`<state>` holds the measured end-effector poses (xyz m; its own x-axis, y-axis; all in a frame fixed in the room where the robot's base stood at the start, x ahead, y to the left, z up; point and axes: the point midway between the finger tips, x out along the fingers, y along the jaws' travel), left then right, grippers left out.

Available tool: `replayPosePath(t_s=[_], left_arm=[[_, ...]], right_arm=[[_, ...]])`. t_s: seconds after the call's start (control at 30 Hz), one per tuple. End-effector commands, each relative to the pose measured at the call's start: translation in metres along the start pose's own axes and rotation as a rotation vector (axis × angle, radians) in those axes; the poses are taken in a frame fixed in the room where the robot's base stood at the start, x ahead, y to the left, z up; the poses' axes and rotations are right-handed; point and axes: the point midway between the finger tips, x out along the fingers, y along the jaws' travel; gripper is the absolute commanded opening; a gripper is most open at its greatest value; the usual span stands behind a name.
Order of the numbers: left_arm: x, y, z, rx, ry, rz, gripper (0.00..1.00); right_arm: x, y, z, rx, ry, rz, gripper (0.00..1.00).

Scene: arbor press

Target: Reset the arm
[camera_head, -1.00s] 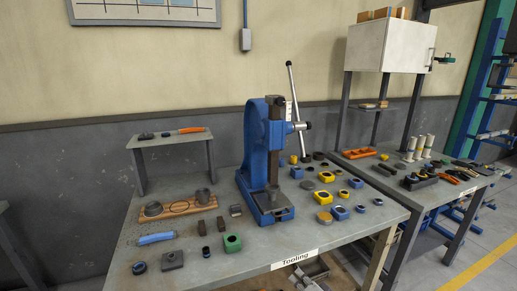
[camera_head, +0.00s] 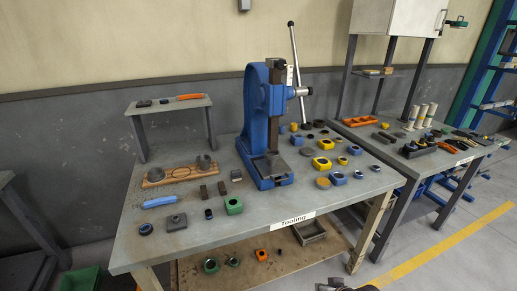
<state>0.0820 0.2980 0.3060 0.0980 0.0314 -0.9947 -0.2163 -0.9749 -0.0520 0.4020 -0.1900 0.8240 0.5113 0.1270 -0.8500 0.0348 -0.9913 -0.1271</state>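The blue arbor press (camera_head: 258,115) stands on the grey table labelled "Tooling" (camera_head: 215,235). Its long metal lever arm (camera_head: 297,62) rises from the hub (camera_head: 303,91) on the right side of the press. The lever is nearly upright, its dark knob (camera_head: 291,24) at the top leaning slightly left; its lower end reaches toward the table. The vertical ram (camera_head: 273,132) is above the press base (camera_head: 275,182). At the bottom edge, a small dark part that looks like my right gripper (camera_head: 345,285) shows, mostly cut off, well below the press. My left gripper is not in view.
Blue and yellow blocks (camera_head: 322,163) and rings crowd the table right of the press. A raised shelf (camera_head: 170,105) stands behind. A second bench (camera_head: 440,160) is at right.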

Motion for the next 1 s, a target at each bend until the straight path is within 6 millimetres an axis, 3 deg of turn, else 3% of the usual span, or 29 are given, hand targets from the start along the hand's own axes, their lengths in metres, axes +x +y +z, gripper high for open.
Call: replayPosePath(t_s=[0.2,0.7,1.0], left_arm=[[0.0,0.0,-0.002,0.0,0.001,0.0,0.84],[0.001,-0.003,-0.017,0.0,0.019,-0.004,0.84],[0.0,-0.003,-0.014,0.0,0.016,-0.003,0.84]], right_arm=[[-0.022,0.013,0.026,-0.086,-0.102,0.048,0.0],[-0.051,0.029,0.059,-0.185,-0.237,0.093,0.0],[-0.027,0.032,0.066,-0.188,-0.246,0.094,0.0]])
